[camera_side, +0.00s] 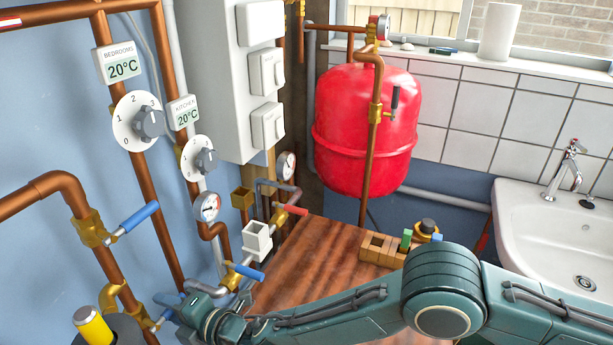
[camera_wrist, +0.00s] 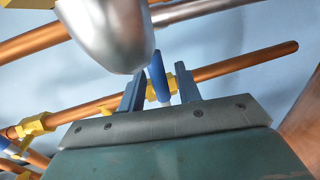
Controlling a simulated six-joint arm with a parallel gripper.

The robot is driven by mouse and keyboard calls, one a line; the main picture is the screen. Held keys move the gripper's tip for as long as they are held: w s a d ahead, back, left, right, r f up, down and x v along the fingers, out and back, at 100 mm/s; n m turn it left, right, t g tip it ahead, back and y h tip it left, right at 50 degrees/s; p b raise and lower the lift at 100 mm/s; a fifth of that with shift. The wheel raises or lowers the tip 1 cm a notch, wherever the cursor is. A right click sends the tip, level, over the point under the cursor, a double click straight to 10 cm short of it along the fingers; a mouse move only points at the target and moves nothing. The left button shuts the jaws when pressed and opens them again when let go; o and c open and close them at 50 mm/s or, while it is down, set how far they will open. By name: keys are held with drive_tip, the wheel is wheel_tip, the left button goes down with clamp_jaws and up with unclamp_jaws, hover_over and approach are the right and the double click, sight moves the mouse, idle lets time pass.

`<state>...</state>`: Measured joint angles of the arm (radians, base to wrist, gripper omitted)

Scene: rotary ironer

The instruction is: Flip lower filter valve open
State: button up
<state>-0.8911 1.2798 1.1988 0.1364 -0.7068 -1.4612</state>
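A brass valve (camera_side: 143,316) sits low on the left pipework in the side view, with its blue lever mostly hidden by my gripper (camera_side: 181,297). In the wrist view, a blue lever (camera_wrist: 157,72) stands between the two fingers of my gripper (camera_wrist: 161,76). The fingers are apart, with a gap visible on the right of the lever. The left finger is close to it; I cannot tell whether they touch. Behind the lever is a yellow brass fitting on a copper pipe (camera_wrist: 225,66). Another blue-levered valve (camera_side: 140,216) sits higher on the same pipework.
A rounded silver body (camera_wrist: 108,35) hangs close above the fingers in the wrist view. In the side view, another blue lever (camera_side: 249,271) and a red lever (camera_side: 291,210) are near my wrist. A black object with a yellow top (camera_side: 92,324) stands at bottom left.

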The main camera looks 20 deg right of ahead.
drive_tip(key=shift+c, duration=0.2)
clamp_jaws()
drive_tip(key=shift+r, duration=0.15)
drive_tip(key=n, duration=0.1)
drive_tip(key=r+n, duration=0.1)
drive_tip(key=n, duration=0.1)
drive_tip(key=shift+s+a+r+n+t+h, duration=0.1)
drive_tip(key=shift+n+t+h, duration=0.2)
drive_tip(key=shift+t+h, duration=0.1)
drive_tip(key=shift+s+a+r+n+t, duration=0.1)
drive_tip(key=shift+r+n+t, duration=0.15)
drive_tip(key=shift+n, duration=0.4)
drive_tip(key=shift+s+a+r+n+t, duration=0.15)
drive_tip(key=shift+r+n, duration=0.1)
drive_tip(key=shift+n, duration=0.4)
